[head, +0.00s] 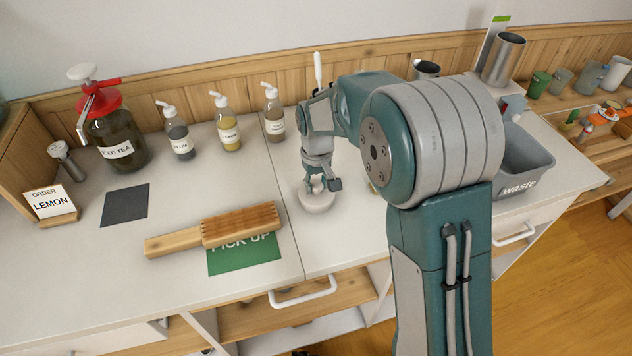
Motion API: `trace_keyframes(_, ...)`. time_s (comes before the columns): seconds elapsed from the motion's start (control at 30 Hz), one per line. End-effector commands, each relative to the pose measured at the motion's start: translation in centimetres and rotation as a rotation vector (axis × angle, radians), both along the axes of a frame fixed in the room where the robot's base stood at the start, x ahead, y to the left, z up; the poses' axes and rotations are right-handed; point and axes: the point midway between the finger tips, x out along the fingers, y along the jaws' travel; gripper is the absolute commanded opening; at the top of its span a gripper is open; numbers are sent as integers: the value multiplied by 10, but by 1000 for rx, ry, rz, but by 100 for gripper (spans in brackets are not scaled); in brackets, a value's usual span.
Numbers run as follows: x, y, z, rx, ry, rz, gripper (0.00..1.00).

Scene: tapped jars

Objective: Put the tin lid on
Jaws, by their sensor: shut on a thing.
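My gripper (317,186) points down over the counter, right of the green mat. It is shut on the top of a pale, round lid-like piece (317,203), which I take to be the tin lid. The piece looks level and low, close to the counter surface. I cannot tell whether it rests on the counter, on a tin or just above.
A wooden brush (240,226) lies across the green pick-up mat (243,262). Syrup bottles (228,130) stand behind; the iced tea jar (122,150) is at the back left. A dark square (125,204) and an order card (48,203) are left. A waste bin (528,165) is right.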

Motion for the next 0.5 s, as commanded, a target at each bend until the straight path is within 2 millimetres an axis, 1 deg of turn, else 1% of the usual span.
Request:
trace_keyframes(0.3,0,0,0,0,0,0,0)
trace_keyframes(0.33,0,0,0,0,0,0,56)
trace_keyframes(0.4,0,0,0,0,0,0,83)
trace_keyframes(0.5,0,0,0,0,0,0,83)
